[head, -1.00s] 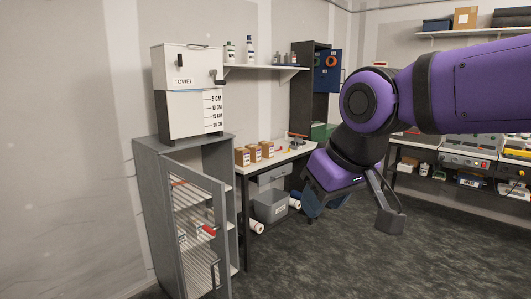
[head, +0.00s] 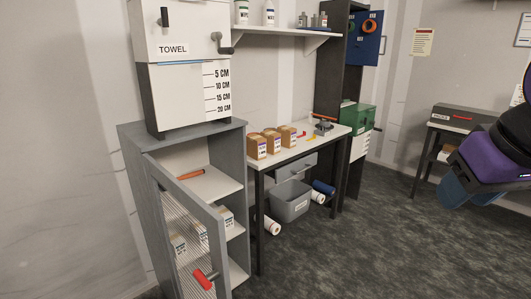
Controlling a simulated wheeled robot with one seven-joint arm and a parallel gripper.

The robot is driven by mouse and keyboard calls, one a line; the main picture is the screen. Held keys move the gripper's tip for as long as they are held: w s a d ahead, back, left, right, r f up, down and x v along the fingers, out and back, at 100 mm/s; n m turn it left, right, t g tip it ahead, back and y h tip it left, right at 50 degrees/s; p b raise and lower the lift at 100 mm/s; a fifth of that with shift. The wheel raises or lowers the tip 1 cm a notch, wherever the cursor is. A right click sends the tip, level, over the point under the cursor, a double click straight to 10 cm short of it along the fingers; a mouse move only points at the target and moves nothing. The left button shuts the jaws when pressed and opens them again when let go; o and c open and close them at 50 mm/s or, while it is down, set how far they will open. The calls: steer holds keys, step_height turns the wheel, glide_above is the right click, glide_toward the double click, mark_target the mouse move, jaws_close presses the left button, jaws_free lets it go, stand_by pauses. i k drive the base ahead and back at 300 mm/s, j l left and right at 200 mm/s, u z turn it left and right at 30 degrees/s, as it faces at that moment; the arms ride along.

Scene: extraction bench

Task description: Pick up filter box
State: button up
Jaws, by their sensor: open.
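Three small brown boxes with pale labels, (head: 256,147), (head: 272,141) and (head: 288,136), stand in a row on the bench at centre. More small boxes sit in the grey cabinet (head: 184,131): one (head: 227,217) on a shelf, another (head: 178,244) blurred behind the ribbed door. No label is legible, so I cannot tell which is the filter box. My gripper (head: 468,188) is at the right edge, partly out of frame, open, and well apart from all these boxes.
The cabinet door (head: 190,230) with its red handle (head: 204,279) stands open toward me. A towel dispenser (head: 188,65) stands on the cabinet. A grey bin (head: 290,200) and white rolls lie under the bench (head: 337,130). The floor at right is clear.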

mark_target(289, 134)
steer(key=i+l, duration=0.15)
steer(key=i, duration=1.6)
steer(key=i+l+u, duration=0.15)
steer(key=i+u, duration=0.2)
steer(key=i, duration=0.15)
steer(key=i+l+u, duration=0.3)
steer(key=i, duration=0.15)
steer(key=i+l+u, duration=0.35)
steer(key=i+l, duration=0.05)
steer(key=i, duration=0.05)
